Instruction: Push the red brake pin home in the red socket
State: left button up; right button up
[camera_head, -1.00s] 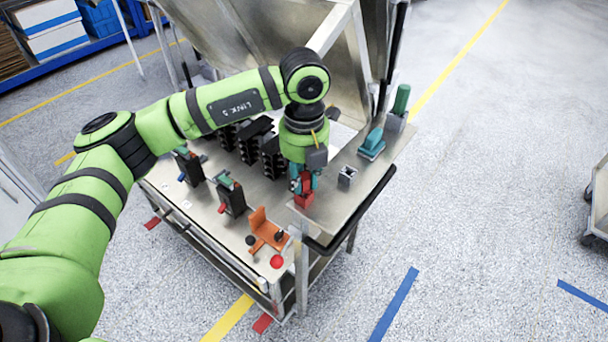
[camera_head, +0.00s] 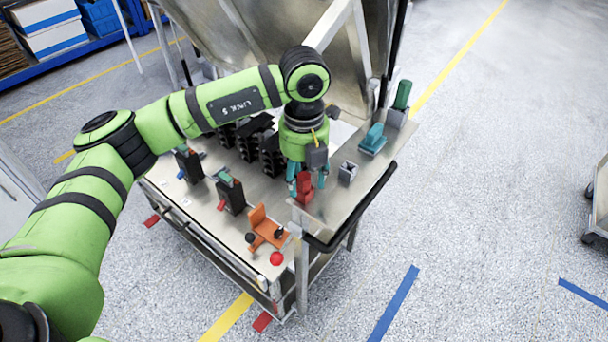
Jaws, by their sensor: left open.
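The red brake pin (camera_head: 304,181) stands upright in the red socket (camera_head: 303,199) near the front edge of the metal bench top. From this angle I cannot tell how deep it sits. My left gripper (camera_head: 308,186) hangs over it, pointing down. Its teal fingers are spread, one on each side of the pin, with the pin standing between them. The gripper body hides the space just above the pin. My right gripper is not in view.
An empty grey socket (camera_head: 347,172) stands right of the pin. A teal block (camera_head: 373,140) and a green pin (camera_head: 402,96) are farther back. Black breakers (camera_head: 231,193), an orange bracket (camera_head: 266,230) and a red button (camera_head: 277,258) lie left. A raised metal panel (camera_head: 270,60) stands behind.

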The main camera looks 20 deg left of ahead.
pick_arm(q)
notch_tip(320, 180, up, 12)
dwell(0.4)
jog(key=shift+f, duration=0.1)
jog(key=o, duration=1)
notch_tip(320, 180, up, 9)
jog(key=p, duration=0.7)
send_over(304, 176)
